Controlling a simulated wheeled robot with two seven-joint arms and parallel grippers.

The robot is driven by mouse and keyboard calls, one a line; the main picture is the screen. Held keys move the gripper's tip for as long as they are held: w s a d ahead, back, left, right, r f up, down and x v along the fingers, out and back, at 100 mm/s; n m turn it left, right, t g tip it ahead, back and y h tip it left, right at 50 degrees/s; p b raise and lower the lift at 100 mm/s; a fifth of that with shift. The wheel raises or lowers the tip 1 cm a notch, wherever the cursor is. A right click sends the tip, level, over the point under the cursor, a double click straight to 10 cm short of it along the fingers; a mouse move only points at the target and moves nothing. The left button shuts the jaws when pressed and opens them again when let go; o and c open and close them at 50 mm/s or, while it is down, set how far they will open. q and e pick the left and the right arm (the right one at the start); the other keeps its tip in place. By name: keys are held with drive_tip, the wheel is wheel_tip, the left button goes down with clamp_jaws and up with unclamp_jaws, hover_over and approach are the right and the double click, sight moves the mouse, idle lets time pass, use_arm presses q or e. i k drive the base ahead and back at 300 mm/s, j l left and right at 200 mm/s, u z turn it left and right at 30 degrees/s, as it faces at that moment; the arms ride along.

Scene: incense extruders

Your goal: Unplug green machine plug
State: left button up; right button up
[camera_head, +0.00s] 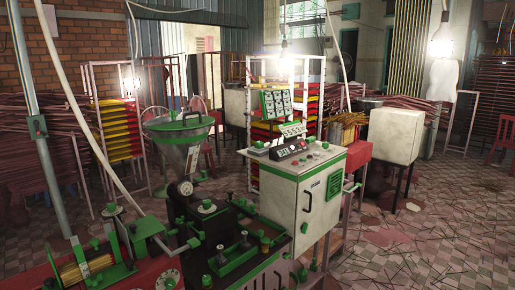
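A green and cream incense extruder (185,155) with a metal hopper stands at the front centre. A pale cable (84,115) hangs from the top left and runs down toward a green box (147,226) at the machine's left side. I cannot make out a plug clearly. A small green box (37,127) is fixed to a grey post at the left. Neither of my grippers is in view.
A green roller unit (88,264) sits on a red surface at the bottom left. Racks with yellow and red trays (119,130) stand behind. A white box (395,135) stands on legs at the right. The tiled floor (420,235) at the right has scattered sticks and much free room.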

sight(259, 144)
drive_tip(key=i+l+u, duration=0.15)
drive_tip(key=u, duration=0.2)
drive_tip(key=i+l+u, duration=0.2)
drive_tip(key=u, duration=0.15)
drive_tip(key=i+l+u, duration=0.1)
drive_tip(key=l+u, duration=0.15)
drive_tip(key=u, duration=0.15)
drive_tip(key=i+l, duration=0.15)
drive_tip(key=l, duration=0.2)
drive_tip(key=i+l+u, duration=0.1)
drive_tip(key=l, duration=0.25)
drive_tip(key=i+l, duration=0.15)
drive_tip(key=l, duration=0.2)
drive_tip(key=i+l+u, duration=0.1)
drive_tip(key=l, duration=0.3)
drive_tip(key=i+l, duration=0.15)
drive_tip(key=l, duration=0.2)
drive_tip(key=i+l+u, duration=0.1)
drive_tip(key=l, duration=0.3)
drive_tip(key=i+l, duration=0.15)
drive_tip(key=l, duration=0.2)
